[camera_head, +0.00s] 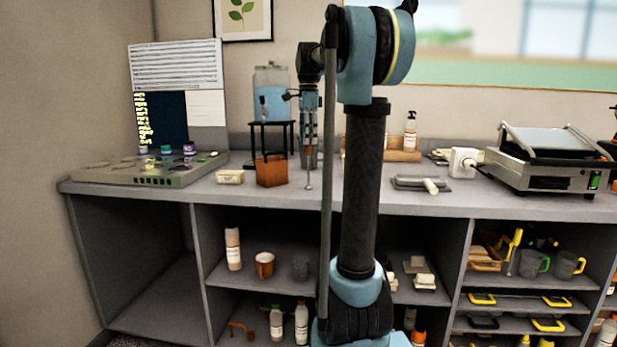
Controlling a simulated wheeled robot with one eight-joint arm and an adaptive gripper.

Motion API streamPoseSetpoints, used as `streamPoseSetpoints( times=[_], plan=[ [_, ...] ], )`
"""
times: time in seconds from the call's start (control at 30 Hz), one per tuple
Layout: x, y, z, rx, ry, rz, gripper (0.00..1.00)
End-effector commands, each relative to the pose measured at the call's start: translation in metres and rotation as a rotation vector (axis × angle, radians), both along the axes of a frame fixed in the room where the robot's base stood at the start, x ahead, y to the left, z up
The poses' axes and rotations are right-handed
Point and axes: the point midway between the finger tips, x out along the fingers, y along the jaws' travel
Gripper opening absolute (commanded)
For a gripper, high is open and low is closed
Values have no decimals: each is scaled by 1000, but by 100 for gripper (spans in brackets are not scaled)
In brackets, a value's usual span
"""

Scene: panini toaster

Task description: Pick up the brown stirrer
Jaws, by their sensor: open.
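I cannot single out a brown stirrer with certainty. A small orange-brown item (240,328) lies on the bottom shelf at the left, too small to identify. My arm rises in front of the counter and bends over, with its wrist hanging down left of the upright link. My gripper (309,145) points down above the counter, just right of the brown square container (271,171). Its fingers are small and blend with grey things behind. A thin grey rod with a small foot shows below it; I cannot tell whether they touch.
The counter (330,198) holds a grey tray block (150,172) at left, a blue-filled dispenser (271,95) on a black stand, and a panini toaster (545,160) at right. A white-handled tool (425,184) lies mid-counter. Shelves below hold bottles and mugs.

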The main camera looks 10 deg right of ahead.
Motion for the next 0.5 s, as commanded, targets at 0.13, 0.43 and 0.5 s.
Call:
streamPoseSetpoints(
  times=[0.13, 0.43, 0.5],
  plan=[
    [0, -1, -18, 0, 0, 0, 43],
    [0, -1, -26, 0, 0, 1, 43],
    [0, -1, -26, 0, 0, 1, 41]
  ],
)
